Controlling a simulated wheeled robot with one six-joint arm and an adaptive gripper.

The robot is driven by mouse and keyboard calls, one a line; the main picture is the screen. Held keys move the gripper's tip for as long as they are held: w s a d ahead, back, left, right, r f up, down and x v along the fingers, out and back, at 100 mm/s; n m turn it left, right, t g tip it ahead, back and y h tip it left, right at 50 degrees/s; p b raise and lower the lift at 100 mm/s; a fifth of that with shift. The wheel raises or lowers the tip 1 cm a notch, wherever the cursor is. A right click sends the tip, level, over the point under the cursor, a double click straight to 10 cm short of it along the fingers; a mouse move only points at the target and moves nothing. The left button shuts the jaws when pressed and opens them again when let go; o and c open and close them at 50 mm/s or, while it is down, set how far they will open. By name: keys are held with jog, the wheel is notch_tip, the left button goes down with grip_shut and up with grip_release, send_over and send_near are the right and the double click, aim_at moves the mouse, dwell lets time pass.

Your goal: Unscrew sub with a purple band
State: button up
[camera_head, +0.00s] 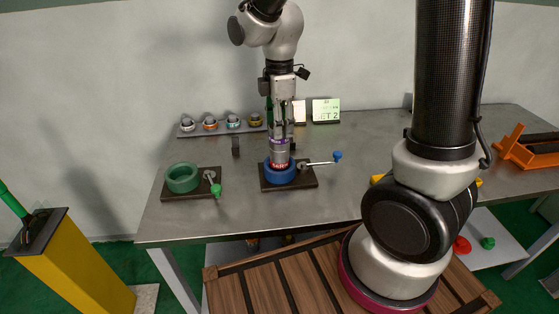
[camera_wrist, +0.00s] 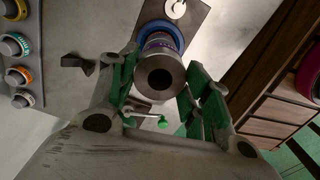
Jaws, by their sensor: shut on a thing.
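The sub with a purple band (camera_head: 279,152) stands upright in the blue vise (camera_head: 278,177) on the table. A red lettered band shows below it, just above the vise. In the wrist view the sub's open dark-grey end (camera_wrist: 160,76) faces the camera, with the purple band behind it. My gripper (camera_head: 281,132) comes straight down from above and is shut on the sub. Its green-padded fingers (camera_wrist: 162,66) lie on both sides of the sub in the wrist view. The exact contact is partly hidden.
The blue-knobbed vise handle (camera_head: 320,162) sticks out to the right. A green vise (camera_head: 182,180) with a green-knobbed handle stands to the left. A rack with several subs (camera_head: 233,122) and a small display (camera_head: 326,110) are behind. An orange stand (camera_head: 528,148) is far right.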

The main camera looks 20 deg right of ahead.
jog(key=n, duration=1.4)
jog(key=o, duration=1)
jog(key=shift+c, duration=0.2)
